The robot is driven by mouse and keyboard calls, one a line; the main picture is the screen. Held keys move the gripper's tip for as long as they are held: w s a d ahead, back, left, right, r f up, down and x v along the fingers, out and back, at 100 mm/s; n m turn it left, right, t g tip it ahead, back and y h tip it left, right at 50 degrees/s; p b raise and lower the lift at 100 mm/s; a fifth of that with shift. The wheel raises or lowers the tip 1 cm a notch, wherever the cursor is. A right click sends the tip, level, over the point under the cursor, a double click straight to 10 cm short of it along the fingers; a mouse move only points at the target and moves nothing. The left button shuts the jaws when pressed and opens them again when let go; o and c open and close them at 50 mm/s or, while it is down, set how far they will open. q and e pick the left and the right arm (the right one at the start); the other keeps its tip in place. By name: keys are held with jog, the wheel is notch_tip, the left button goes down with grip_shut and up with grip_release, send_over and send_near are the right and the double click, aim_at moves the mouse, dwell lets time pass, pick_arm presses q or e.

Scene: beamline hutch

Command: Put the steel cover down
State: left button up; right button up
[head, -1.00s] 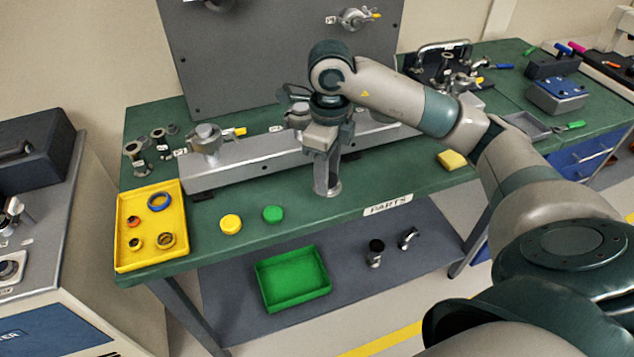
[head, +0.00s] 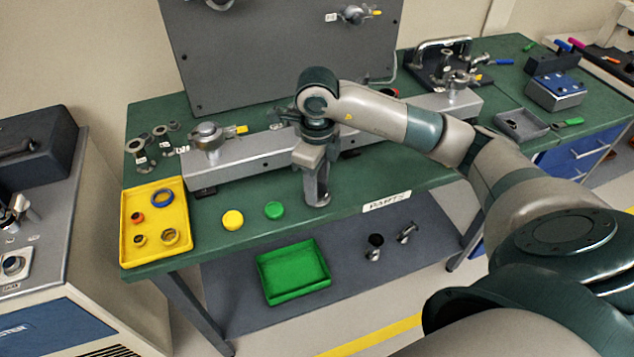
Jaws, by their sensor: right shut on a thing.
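My right gripper (head: 315,187) points down at the front of the green bench (head: 350,199), in front of the long grey rail (head: 245,158). It is shut on the steel cover (head: 318,202), a small grey piece at its fingertips, mostly hidden by the fingers. The cover is at or just above the bench top, near the front edge; I cannot tell whether it touches. My left gripper is not in view.
A green cap (head: 273,210) and a yellow cap (head: 233,220) lie left of the gripper. A yellow tray (head: 126,240) with rings is further left. A PARTS label (head: 386,201) is on the front edge. A green bin (head: 293,272) stands on the lower shelf.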

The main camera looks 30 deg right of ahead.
jog(key=shift+f, duration=0.4)
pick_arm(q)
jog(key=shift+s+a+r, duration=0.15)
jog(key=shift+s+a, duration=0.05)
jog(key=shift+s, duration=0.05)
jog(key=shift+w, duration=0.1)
pick_arm(e)
jog(key=o, duration=1.4)
jog(key=shift+o, duration=1.4)
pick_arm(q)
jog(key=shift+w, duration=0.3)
